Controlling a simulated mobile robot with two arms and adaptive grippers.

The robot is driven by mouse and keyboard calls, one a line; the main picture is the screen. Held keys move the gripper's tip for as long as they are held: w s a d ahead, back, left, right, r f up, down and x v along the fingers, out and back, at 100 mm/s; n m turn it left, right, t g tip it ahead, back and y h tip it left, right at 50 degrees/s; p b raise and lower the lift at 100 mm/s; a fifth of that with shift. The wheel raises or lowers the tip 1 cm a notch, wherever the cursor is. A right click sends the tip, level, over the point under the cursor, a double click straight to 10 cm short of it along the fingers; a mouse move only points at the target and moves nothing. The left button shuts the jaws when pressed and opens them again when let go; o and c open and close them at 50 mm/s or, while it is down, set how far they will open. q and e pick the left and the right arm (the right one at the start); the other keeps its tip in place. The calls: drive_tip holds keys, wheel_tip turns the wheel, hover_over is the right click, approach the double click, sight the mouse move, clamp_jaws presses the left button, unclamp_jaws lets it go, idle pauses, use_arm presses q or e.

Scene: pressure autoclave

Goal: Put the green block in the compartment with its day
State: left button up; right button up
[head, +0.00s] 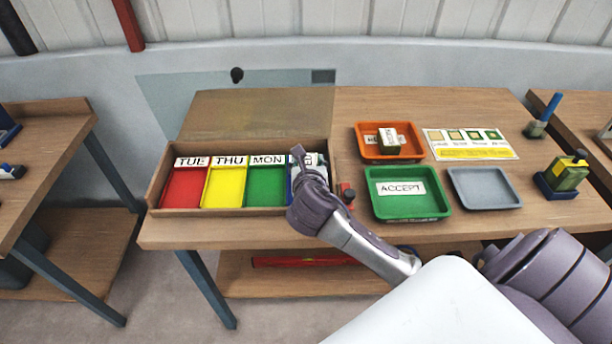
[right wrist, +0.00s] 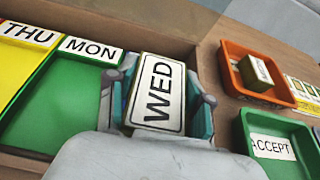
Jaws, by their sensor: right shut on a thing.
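The wooden day box (head: 151,191) has labelled compartments: red TUE (head: 184,188), yellow THU (head: 223,188) and green MON (head: 266,187). The fourth compartment, with a blue edge (head: 294,172), is mostly hidden behind my right gripper (head: 307,166). In the right wrist view, my right gripper (right wrist: 158,104) is shut on a block (right wrist: 157,92) whose pale upper face reads WED. My left gripper is not in view.
An orange tray (head: 362,143) holds another labelled block (head: 388,141). A green ACCEPT tray (head: 408,209), a grey tray (head: 485,187) and a colour card (head: 470,144) are to the right. The box's clear lid (head: 165,95) stands raised behind it.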

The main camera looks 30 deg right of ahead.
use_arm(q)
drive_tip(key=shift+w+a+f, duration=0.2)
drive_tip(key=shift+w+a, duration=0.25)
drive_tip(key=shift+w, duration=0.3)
use_arm(e)
drive_tip(key=shift+w+f, duration=0.15)
drive_tip(key=shift+f, duration=1.85)
drive_tip(key=shift+f, duration=0.1)
drive_tip(key=o, duration=1.2)
drive_tip(key=shift+c, duration=0.2)
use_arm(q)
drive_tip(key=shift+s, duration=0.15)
use_arm(e)
drive_tip(key=shift+a, duration=0.2)
drive_tip(key=v, duration=1.2)
drive_tip(key=shift+d, duration=0.15)
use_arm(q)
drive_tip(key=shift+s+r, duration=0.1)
